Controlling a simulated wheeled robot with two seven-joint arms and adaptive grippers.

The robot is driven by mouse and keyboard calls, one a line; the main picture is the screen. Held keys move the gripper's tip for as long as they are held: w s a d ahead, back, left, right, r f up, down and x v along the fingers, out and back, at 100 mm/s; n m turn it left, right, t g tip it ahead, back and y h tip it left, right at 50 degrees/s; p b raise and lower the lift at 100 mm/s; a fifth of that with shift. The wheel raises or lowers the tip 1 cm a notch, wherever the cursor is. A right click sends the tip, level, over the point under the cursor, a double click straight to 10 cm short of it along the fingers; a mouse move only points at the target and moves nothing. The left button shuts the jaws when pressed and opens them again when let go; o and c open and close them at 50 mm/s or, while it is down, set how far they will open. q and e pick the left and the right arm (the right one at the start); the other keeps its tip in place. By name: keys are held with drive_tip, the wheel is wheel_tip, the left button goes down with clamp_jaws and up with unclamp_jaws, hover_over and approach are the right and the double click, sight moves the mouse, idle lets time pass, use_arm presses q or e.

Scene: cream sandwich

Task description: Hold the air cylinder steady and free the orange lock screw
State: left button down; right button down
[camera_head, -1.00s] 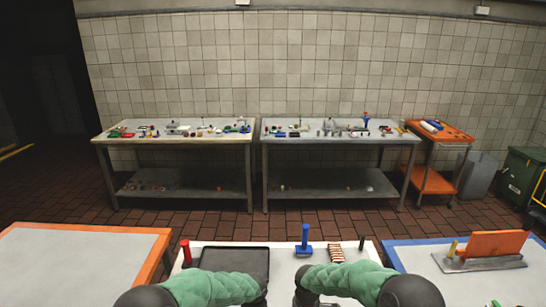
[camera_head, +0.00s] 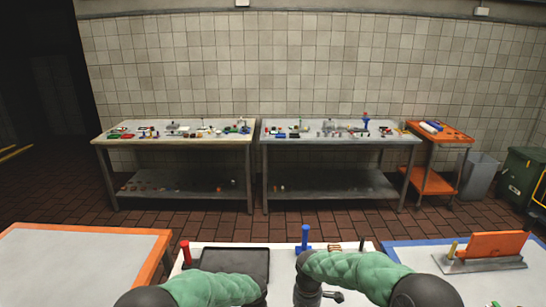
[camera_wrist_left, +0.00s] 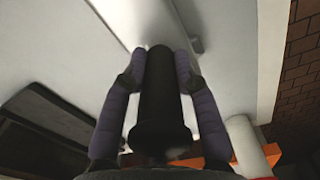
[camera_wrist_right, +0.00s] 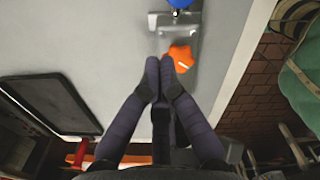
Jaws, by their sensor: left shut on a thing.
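In the left wrist view my left gripper (camera_wrist_left: 160,60) is shut on a black cylinder (camera_wrist_left: 163,100) with a wider collar near the palm, one finger on each side. In the right wrist view an orange lobed screw (camera_wrist_right: 181,57) sits on a grey fixture (camera_wrist_right: 190,28) with a blue part (camera_wrist_right: 180,3) at its far end. My right gripper (camera_wrist_right: 164,72) has its fingertips together just beside the orange screw; I cannot tell whether they touch it. In the head view the blue upright handle (camera_head: 305,238) stands between my two arms, which hide the hands.
A black tray (camera_head: 235,262) and a red post (camera_head: 186,252) are on the white table's left. An orange-edged table (camera_head: 80,262) is to the left, a blue-edged one with an orange plate (camera_head: 497,245) to the right. Two cluttered benches stand against the wall.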

drive_tip(key=shift+s+f, duration=0.25)
drive_tip(key=shift+f, duration=1.3)
drive_tip(key=shift+s+f, duration=0.2)
drive_tip(key=shift+f, duration=1.3)
drive_tip(key=shift+a, duration=0.1)
drive_tip(key=shift+a, duration=0.15)
drive_tip(key=shift+w+a, duration=0.1)
drive_tip(key=shift+w, duration=0.1)
drive_tip(key=shift+w+d, duration=0.2)
drive_tip(key=shift+d, duration=0.15)
drive_tip(key=shift+r, duration=3)
